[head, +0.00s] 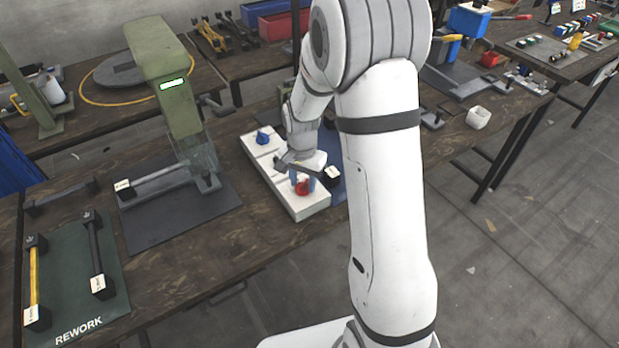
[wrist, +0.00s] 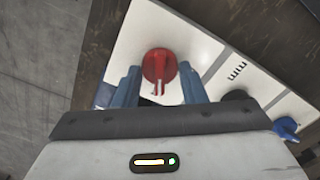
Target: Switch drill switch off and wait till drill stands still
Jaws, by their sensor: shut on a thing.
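A white switch box (head: 310,208) lies on the wooden bench and carries a red switch knob (head: 302,188) at its near end and a blue knob (head: 262,137) at its far end. My gripper (head: 303,183) is at the red knob. In the wrist view my gripper (wrist: 158,82) has its two blue fingers on either side of the red knob (wrist: 158,64), shut on it. A white mark shows on the knob. The blue knob (wrist: 285,128) is at the right edge. I cannot tell from these frames whether any drill turns.
A green press (head: 165,70) with a lit display stands left of the box on a dark mat. A green REWORK mat (head: 68,270) with bar-shaped parts lies at the front left. A white cup (head: 478,118) stands on the right of the bench.

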